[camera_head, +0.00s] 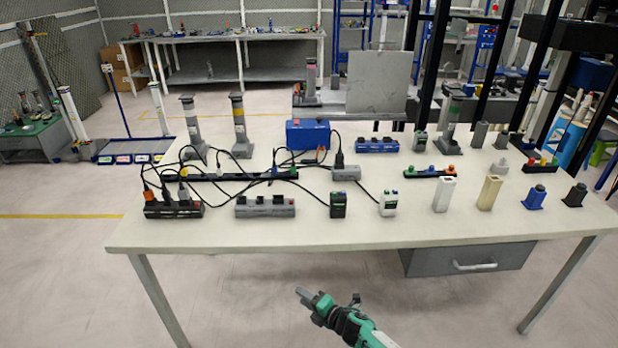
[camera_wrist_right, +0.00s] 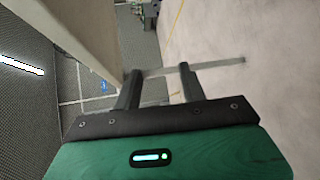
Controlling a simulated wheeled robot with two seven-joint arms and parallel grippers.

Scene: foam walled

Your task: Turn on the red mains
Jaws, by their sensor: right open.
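No single thing clearly stands out as the red mains. A black power strip (camera_head: 174,211) with an orange plug and a small red spot at its right end lies at the table's front left. A grey power strip (camera_head: 262,210) beside it also has a reddish spot at its right end. A black block (camera_head: 541,166) with red and other coloured buttons lies at the far right. My right gripper (camera_head: 303,293) is below and in front of the table's front edge, apart from everything. Its two fingers (camera_wrist_right: 158,88) are spread and empty in the wrist view. My left gripper is not in view.
The white table (camera_head: 350,234) carries chargers, coloured-button strips, a blue box (camera_head: 307,134) and trailing black cables. A grey drawer (camera_head: 468,260) hangs under its right side. Upright posts stand at its back. The floor in front is clear.

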